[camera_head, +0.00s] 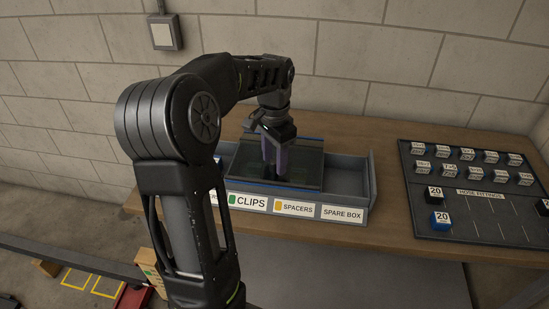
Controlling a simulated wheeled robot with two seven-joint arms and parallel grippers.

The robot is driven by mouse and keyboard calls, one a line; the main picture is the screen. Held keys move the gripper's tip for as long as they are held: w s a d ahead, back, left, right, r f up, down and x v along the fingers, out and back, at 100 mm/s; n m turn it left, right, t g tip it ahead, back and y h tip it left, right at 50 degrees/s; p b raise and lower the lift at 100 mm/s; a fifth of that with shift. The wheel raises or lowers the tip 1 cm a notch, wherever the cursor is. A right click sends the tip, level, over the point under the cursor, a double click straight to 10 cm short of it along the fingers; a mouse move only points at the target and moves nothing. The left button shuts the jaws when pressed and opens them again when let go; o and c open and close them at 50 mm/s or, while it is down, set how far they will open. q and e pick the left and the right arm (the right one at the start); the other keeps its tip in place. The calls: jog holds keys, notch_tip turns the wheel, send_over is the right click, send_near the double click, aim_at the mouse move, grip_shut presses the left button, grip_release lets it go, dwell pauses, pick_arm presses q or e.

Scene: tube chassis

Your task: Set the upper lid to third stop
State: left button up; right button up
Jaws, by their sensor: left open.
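A grey tray (358,192) stands on the wooden bench, with front labels reading CLIPS, SPACERS and SPARE BOX. A dark see-through lid (308,168) with blue edges lies across its left and middle part. I cannot tell whether one lid or two are stacked there. My left gripper (274,172) is above the lid, pointing down, with its jaws open. Its fingers look purplish, and I cannot tell whether they touch the lid or have a handle between them. My left arm hides the tray's left end. My right gripper is not in view.
A dark board (478,205) with several small numbered blocks lies on the bench (385,225) at the right. Bare bench separates it from the tray. A block wall with a switch box (166,33) stands behind. A red item (132,297) is low at the left.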

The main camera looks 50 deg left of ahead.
pick_arm(q)
notch_tip(320, 180, up, 8)
jog(key=shift+f+b, duration=0.1)
jog(key=shift+b, duration=0.25)
dwell(0.6)
